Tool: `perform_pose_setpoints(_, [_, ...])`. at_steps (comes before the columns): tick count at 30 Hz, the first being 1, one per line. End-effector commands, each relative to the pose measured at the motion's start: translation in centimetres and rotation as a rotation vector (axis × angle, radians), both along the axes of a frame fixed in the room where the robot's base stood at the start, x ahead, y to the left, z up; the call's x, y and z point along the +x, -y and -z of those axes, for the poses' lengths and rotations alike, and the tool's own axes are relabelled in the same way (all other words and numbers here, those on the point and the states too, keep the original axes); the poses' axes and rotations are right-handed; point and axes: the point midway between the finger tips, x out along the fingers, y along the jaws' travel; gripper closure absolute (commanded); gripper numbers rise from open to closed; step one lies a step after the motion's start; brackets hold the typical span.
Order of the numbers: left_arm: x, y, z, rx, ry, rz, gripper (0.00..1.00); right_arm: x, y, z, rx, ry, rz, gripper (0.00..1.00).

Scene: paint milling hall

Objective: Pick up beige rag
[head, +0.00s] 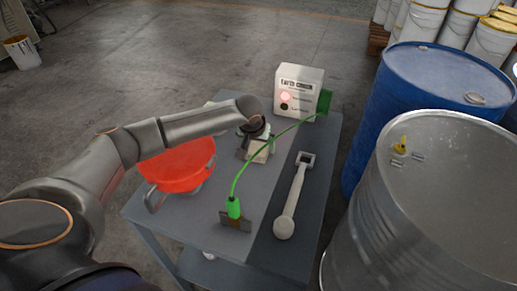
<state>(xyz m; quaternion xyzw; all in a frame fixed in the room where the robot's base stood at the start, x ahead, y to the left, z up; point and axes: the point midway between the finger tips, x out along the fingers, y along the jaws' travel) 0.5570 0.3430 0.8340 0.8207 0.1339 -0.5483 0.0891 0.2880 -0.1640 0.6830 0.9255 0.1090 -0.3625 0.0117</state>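My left arm reaches in from the left over a grey table (220,265). My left gripper (254,153) points down over the middle of the table, just in front of the earth monitor box. A small pale beige patch shows at the gripper. I cannot tell whether it is the beige rag or part of the gripper, and the fingers are too small and hidden to read. Another pale edge shows behind the forearm, mostly hidden. No rag can be made out clearly elsewhere. My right gripper is not in view.
A red funnel-like bowl (178,168), a green clamp (234,208) and a pale long-handled tool (291,200) lie on the table. A green cable runs to the earth monitor box (298,88), showing a red light. Blue (425,100) and steel (440,210) drums stand right.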

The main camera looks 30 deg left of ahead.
Motion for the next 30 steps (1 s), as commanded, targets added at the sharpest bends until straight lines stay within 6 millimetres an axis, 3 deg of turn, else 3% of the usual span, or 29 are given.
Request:
perform_pose_setpoints(2, [0.00,0.02,0.00,0.000,0.000,0.000,0.17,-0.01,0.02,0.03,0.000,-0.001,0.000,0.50])
perform_pose_setpoints(17, [0.00,0.03,-0.02,-0.001,0.000,0.000,0.73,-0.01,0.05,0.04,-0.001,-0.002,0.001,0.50])
perform_pose_setpoints(30, [0.06,0.02,-0.17,0.000,0.002,0.001,0.75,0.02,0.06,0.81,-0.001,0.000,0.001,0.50])
